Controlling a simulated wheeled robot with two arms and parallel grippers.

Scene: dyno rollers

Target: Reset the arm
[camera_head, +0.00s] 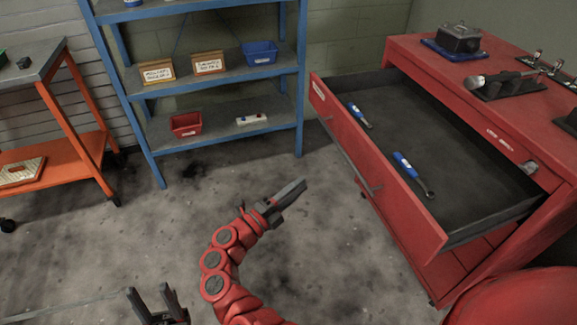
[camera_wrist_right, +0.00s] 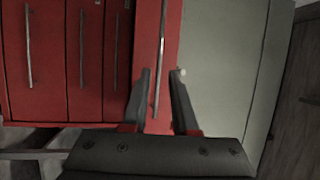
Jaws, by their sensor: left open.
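My right arm (camera_head: 214,262) rises from the bottom middle and bends to the right. Its gripper (camera_head: 300,186) is over the floor, left of the open red drawer and apart from it. In the right wrist view the fingers of this gripper (camera_wrist_right: 160,74) are apart with nothing between them, in front of the red cabinet (camera_wrist_right: 60,60). My left gripper (camera_head: 151,292) is at the bottom edge of the head view, fingers apart and empty. The rest of the left arm is out of view.
The red cabinet (camera_head: 419,48) has its top drawer (camera_head: 390,170) pulled out, with two blue-handled tools (camera_head: 360,115) (camera_head: 413,174) inside. A blue shelf (camera_head: 215,80) stands at the back, an orange cart (camera_head: 62,153) at left. The floor between is clear.

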